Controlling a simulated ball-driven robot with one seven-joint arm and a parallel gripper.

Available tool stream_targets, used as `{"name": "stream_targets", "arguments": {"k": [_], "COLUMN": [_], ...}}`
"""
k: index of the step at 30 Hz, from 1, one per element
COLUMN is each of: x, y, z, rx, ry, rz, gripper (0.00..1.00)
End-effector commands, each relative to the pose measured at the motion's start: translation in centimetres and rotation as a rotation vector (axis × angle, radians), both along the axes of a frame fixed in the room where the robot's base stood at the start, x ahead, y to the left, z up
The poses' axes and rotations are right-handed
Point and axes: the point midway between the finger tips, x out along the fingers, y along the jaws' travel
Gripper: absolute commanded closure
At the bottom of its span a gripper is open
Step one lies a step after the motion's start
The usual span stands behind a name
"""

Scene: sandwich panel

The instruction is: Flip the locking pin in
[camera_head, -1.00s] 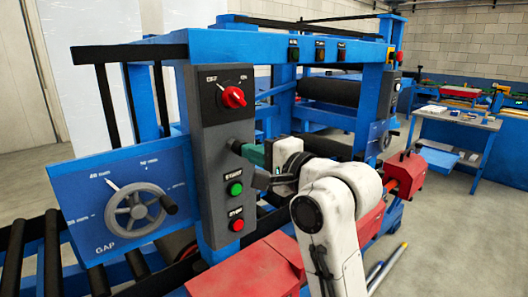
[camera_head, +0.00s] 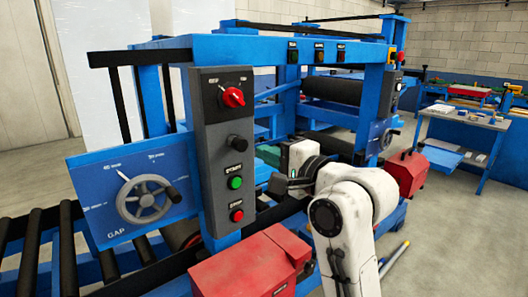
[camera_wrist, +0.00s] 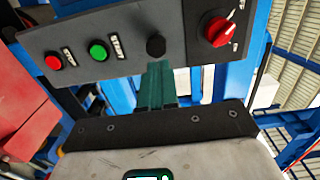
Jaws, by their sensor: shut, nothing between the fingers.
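A black knob (camera_head: 236,142), the part that looks most like the locking pin, sticks out of the grey control panel (camera_head: 213,120), below the red rotary switch (camera_head: 233,97) and above the green button (camera_head: 235,182). In the wrist view the knob (camera_wrist: 155,45) is just beyond my fingertips. My gripper (camera_head: 262,153) has teal fingers, shut and empty, to the right of the panel in the head view. In the wrist view the shut fingers (camera_wrist: 158,66) point at the knob; I cannot tell whether they touch it. How far the knob is pushed in is unclear.
A red button (camera_head: 236,215) sits lowest on the panel. A GAP handwheel (camera_head: 146,198) is at the left, above black rollers (camera_head: 68,240). Red housings (camera_head: 240,268) stand below and at the right. A blue table (camera_head: 459,135) stands at the right.

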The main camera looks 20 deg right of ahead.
Motion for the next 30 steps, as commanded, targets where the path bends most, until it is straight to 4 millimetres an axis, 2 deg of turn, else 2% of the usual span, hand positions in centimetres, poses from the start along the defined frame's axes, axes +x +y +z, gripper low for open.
{"name": "stream_targets", "arguments": {"k": [16, 21, 30], "x": [-7.2, -8.0, -8.1], "y": [-2.6, -2.9, -2.9], "z": [-0.2, -0.1, -0.1], "rx": [0.000, -0.001, -0.001], "ry": [0.004, 0.005, 0.005], "rz": [0.001, 0.001, 0.001], "gripper": [1.00, 1.00, 1.00]}}
